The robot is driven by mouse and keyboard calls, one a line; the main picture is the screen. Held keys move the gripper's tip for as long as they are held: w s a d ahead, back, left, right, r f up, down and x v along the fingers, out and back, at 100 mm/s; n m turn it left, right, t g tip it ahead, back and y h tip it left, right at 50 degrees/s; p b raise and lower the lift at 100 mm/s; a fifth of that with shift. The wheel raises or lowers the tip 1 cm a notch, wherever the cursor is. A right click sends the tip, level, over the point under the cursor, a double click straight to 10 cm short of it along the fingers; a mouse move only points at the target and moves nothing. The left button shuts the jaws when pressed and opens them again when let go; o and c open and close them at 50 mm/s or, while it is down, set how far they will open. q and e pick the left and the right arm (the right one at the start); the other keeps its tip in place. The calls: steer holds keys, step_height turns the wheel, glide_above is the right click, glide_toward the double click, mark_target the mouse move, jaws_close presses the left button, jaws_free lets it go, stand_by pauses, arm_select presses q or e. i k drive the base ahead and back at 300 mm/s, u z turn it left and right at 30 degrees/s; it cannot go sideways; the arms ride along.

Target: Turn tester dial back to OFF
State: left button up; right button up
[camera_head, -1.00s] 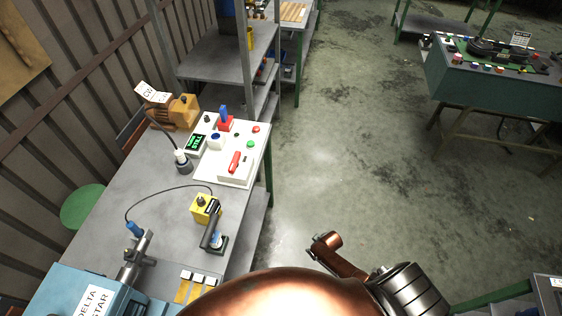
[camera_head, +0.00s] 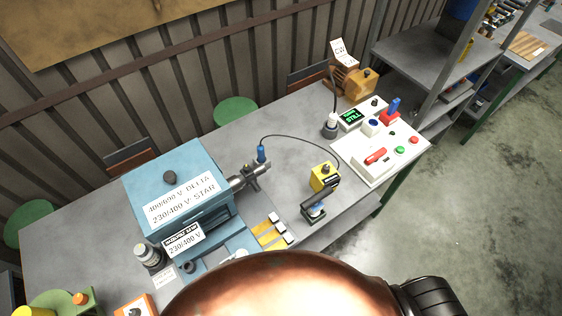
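A small yellow box (camera_head: 324,177) stands on the grey workbench (camera_head: 292,128). It has a dark knob on top, and I take it for the tester. The knob's setting is too small to read. A black cable loops from the box to a blue-handled probe (camera_head: 261,154) beside the blue motor's shaft. A black device (camera_head: 316,211) with a blue part lies just in front of the yellow box. Neither of my grippers is in view. Only copper and dark parts of my own body show at the bottom edge.
The blue motor housing (camera_head: 180,180) with DELTA and STAR labels stands on the left of the bench. A white control panel (camera_head: 362,165) with a green "STILL" display and buttons is at the right. Green stools (camera_head: 235,112) stand behind. Open floor (camera_head: 440,210) lies at the right.

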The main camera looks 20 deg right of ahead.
mark_target(325, 170)
steer(key=u, duration=1.95)
steer(key=k, duration=0.8)
steer(key=z, duration=1.45)
